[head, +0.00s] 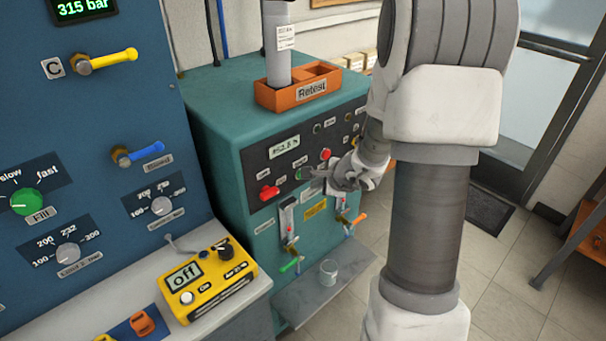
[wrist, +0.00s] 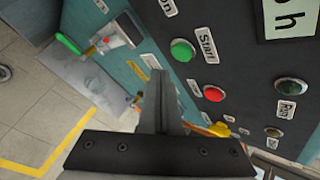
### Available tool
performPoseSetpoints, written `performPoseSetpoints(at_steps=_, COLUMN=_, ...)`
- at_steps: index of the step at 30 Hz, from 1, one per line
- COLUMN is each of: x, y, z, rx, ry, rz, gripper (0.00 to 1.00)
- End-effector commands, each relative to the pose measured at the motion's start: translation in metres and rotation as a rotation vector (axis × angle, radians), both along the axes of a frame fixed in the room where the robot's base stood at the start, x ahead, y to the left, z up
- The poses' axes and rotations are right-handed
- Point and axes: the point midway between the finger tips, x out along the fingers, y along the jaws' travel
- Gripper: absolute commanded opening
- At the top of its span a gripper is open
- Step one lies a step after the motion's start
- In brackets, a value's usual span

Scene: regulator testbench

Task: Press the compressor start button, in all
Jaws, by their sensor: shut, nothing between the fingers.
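The green start button (wrist: 182,50), with a "Start" label beside it, sits on the black panel of the teal compressor cabinet (head: 224,135). In the head view the green button (head: 301,174) shows just left of my gripper's tips. My gripper (head: 318,178) is shut and empty in front of the panel. In the wrist view the shut fingers (wrist: 160,80) end just below and left of the green button. A gap shows between them in the picture; I cannot tell the depth to the panel.
A red button (wrist: 213,94) is close to the green one, and a red knob (head: 269,192) sits left of it. Valves with coloured handles (head: 291,264) and a glass (head: 328,270) are below. An orange "Retest" tray (head: 275,97) holding a cylinder stands on top.

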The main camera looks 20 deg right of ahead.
Motion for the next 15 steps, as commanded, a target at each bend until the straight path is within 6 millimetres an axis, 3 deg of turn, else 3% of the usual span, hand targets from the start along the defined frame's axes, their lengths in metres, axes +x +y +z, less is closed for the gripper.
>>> performPoseSetpoints(at_steps=6, x=0.013, y=0.005, z=-0.001, rx=-0.001, ry=0.0, rz=0.001, gripper=0.0)
performPoseSetpoints(at_steps=15, x=0.015, y=0.006, z=0.0, rx=0.0, ry=0.0, rz=0.0, gripper=0.0)
